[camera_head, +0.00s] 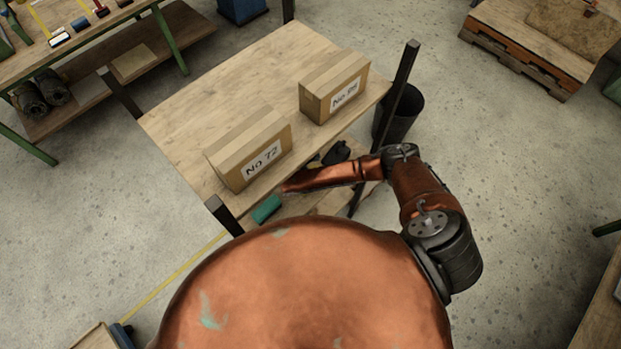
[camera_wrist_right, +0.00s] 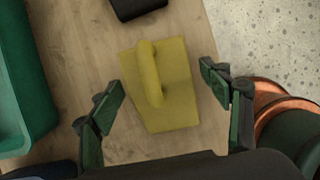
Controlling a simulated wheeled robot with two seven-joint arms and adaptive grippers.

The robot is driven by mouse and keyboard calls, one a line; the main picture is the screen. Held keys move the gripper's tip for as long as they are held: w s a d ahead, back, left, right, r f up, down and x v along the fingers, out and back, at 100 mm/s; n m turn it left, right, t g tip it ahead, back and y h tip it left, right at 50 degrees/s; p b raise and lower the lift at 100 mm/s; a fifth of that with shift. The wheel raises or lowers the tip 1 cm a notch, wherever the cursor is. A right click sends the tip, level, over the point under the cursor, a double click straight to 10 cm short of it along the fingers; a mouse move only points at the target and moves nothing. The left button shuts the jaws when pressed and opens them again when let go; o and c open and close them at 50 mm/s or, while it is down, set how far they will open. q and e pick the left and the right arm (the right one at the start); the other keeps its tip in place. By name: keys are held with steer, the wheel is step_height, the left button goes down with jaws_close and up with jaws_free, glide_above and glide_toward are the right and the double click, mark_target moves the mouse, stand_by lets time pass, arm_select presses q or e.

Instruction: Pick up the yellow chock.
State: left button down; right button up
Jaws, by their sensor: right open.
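The yellow chock (camera_wrist_right: 180,88) lies on a wooden surface in the right wrist view. It is a wedge-like block with a raised rounded ridge or handle on top. My right gripper (camera_wrist_right: 164,102) is open, with one green-and-black finger to the left of the chock and the other to its right. Gaps show between the fingers and the chock. In the head view my right arm reaches in under the table top (camera_head: 215,95), and its gripper is hidden there. My left gripper is in neither view.
In the wrist view a green bin (camera_wrist_right: 25,85) stands at the left and a black object (camera_wrist_right: 136,8) lies beyond the chock. Two cardboard boxes, No 72 (camera_head: 248,150) and No 89 (camera_head: 335,88), stand on the table top. A dark bin (camera_head: 400,112) stands beside the table.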

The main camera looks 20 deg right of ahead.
steer(key=shift+c, duration=0.7)
steer(key=shift+w, duration=0.1)
steer(key=c, duration=1.4)
